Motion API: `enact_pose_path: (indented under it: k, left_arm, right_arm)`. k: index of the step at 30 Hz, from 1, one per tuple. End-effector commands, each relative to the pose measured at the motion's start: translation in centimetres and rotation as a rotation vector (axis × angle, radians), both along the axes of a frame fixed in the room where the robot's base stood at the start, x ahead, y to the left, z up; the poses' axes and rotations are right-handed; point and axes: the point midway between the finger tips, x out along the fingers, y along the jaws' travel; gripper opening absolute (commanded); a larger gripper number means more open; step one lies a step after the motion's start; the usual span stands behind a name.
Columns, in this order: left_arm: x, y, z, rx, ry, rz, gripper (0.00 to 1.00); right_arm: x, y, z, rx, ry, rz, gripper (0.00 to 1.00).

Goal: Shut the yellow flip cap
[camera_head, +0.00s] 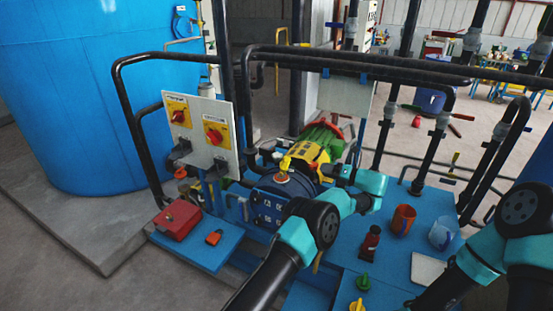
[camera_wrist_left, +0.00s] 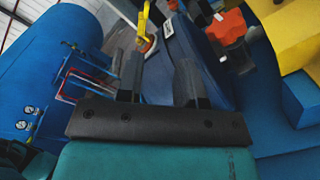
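The yellow flip cap (camera_head: 285,163) stands raised on top of the blue pump housing (camera_head: 275,205) in the head view, above a small orange-red and pale fitting (camera_head: 282,178). In the left wrist view the yellow cap (camera_wrist_left: 144,20) is upright near the top edge, beyond my fingers. My left gripper (camera_head: 338,171) is to the right of the cap, apart from it. In the left wrist view its two dark fingers (camera_wrist_left: 160,75) are spread with nothing between them. My right arm shows at the right edge of the head view; its gripper is not visible.
A panel with red rotary switches (camera_head: 214,136) stands left of the pump. The green and yellow motor (camera_head: 320,143) is behind it. Black pipe rails (camera_head: 360,61) run overhead. A red toolbox (camera_head: 178,219), an orange cup (camera_head: 403,218) and a dark red bottle (camera_head: 370,241) stand nearby.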

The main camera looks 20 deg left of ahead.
Motion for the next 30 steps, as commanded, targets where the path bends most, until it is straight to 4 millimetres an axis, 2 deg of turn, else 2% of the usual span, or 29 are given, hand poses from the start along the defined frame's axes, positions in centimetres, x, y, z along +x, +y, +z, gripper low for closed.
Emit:
enact_pose_path:
  k: [4, 17, 23, 30]
  left_arm:
    - [-0.6, 0.0, 0.8, 0.054, -0.001, 0.041, 0.34]
    - [-0.5, 0.5, 0.9, 0.055, 0.000, 0.042, 0.34]
    - [-0.1, 2.5, 0.9, 0.055, 0.002, 0.044, 0.34]
    - [0.6, 6.4, 0.9, 0.054, 0.001, 0.044, 0.34]
  right_arm:
    - [0.0, 0.0, 0.0, 0.000, 0.000, 0.000, 0.86]
    - [0.0, 0.0, 0.0, 0.000, 0.000, 0.000, 0.86]
    - [0.0, 0.0, 0.0, 0.000, 0.000, 0.000, 0.86]
    - [0.0, 0.0, 0.0, 0.000, 0.000, 0.000, 0.86]
